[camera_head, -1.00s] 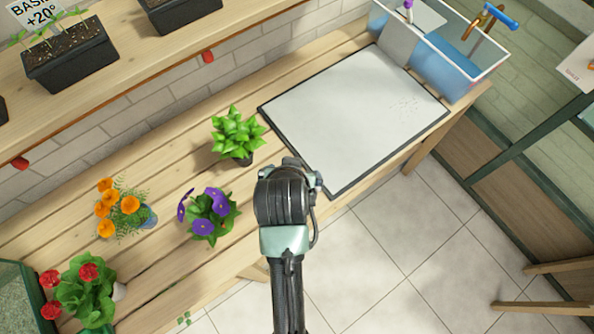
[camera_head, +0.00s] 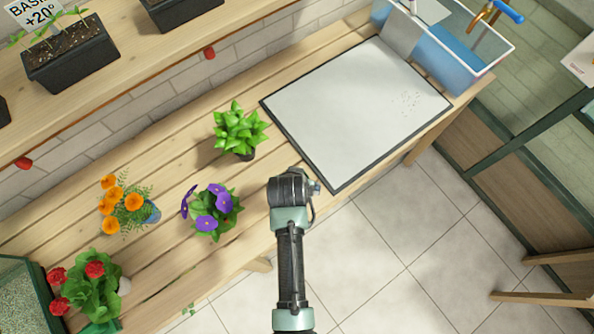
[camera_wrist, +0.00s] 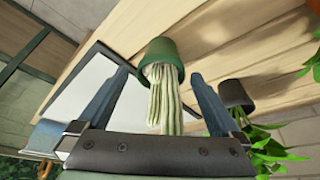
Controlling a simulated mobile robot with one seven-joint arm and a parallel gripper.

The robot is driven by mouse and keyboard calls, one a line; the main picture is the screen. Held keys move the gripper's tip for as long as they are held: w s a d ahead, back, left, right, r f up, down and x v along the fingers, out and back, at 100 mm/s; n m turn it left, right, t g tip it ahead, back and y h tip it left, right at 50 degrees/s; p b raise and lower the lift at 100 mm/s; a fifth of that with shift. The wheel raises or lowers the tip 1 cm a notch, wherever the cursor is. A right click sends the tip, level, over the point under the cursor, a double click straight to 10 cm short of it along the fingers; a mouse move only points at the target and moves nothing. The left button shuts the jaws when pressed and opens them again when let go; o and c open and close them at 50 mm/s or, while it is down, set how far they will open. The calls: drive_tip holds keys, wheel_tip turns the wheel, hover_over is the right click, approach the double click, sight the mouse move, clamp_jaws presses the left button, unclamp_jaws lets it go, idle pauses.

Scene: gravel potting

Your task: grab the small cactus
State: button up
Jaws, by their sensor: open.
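The small cactus (camera_wrist: 165,105), a cluster of pale green ribbed stems in a green pot (camera_wrist: 163,56), shows in the wrist view. My gripper (camera_wrist: 160,75) is open, with one finger on each side of the cactus in the picture. There are visible gaps between the fingers and the plant, and I see no grip on it. In the head view my wrist (camera_head: 290,190) is over the bench's front edge, and neither the fingers nor the cactus can be made out there.
A leafy green plant (camera_head: 239,130) stands left of my wrist, with purple (camera_head: 214,210), orange (camera_head: 124,205) and red (camera_head: 88,286) flowers farther left. A white dark-edged board (camera_head: 355,110) lies to the right, before a clear bin (camera_head: 450,62).

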drive_tip(key=shift+x, duration=1.8)
drive_tip(key=shift+w, duration=0.1)
drive_tip(key=c, duration=1.4)
drive_tip(key=shift+c, duration=0.3)
drive_tip(key=shift+r, duration=0.15)
